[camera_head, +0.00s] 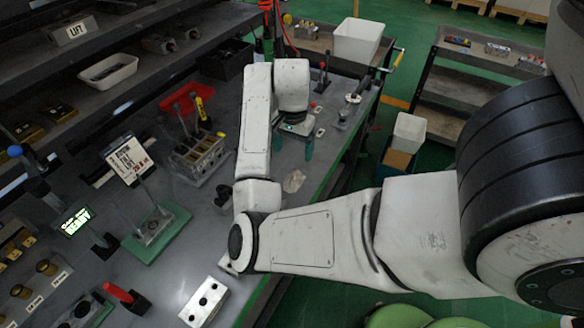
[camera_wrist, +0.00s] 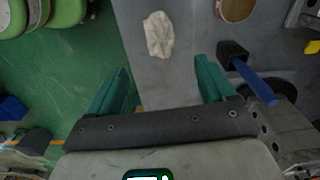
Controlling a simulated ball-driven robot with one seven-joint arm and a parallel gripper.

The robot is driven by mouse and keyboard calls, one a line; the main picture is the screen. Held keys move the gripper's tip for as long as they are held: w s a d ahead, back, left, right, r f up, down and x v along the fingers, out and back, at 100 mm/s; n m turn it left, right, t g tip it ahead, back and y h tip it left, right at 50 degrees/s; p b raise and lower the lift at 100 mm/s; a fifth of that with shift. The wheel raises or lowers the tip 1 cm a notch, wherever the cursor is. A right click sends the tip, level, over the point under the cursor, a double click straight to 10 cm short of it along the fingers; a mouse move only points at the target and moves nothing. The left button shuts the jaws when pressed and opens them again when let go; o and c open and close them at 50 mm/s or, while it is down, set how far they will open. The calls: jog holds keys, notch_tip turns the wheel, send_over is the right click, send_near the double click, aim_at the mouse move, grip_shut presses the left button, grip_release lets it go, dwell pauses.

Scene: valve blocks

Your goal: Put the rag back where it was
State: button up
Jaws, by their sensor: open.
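The rag (camera_head: 294,181) is a crumpled off-white cloth lying on the grey bench (camera_head: 185,260), close to its green front edge. In the wrist view the rag (camera_wrist: 158,34) lies beyond my fingertips, in line with the space between them. My gripper (camera_head: 294,146) has green fingers and is over the bench, farther back than the rag in the head view. In the wrist view my gripper (camera_wrist: 161,68) is open with its fingers wide apart and nothing between them. The rag is apart from both fingers.
A valve block (camera_head: 197,155) stands left of my forearm, and a white block with holes (camera_head: 204,302) is at the near edge. A blue-handled tool (camera_wrist: 252,80) is right of the fingers in the wrist view. A white bin (camera_head: 358,40) stands at the back. Green floor lies past the bench edge.

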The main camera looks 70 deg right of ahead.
jog(key=a+f+n+h, duration=0.1)
jog(key=a+f+n, duration=0.1)
jog(key=a+n, duration=0.2)
jog(key=a+f+n+h, duration=0.1)
jog(key=a+f+n, duration=0.1)
jog(key=a+n, duration=0.2)
jog(key=a+f+n+h, duration=0.1)
jog(key=a+f+n, duration=0.1)
jog(key=a+n, duration=0.2)
jog(key=shift+s+a+n+t, duration=0.3)
jog(key=shift+a+n+t, duration=0.1)
jog(key=shift+n, duration=0.3)
jog(key=s+a+f+n+y, duration=0.1)
jog(key=s+a+f+n, duration=0.1)
jog(key=a, duration=0.6)
jog(key=s+a+f+n+y, duration=0.1)
jog(key=s+a+f+n, duration=0.1)
jog(key=a, duration=0.5)
jog(key=shift+s+a+f+n+y, duration=0.35)
jog(key=shift+s+n+y, duration=0.05)
jog(key=shift+s+n, duration=0.55)
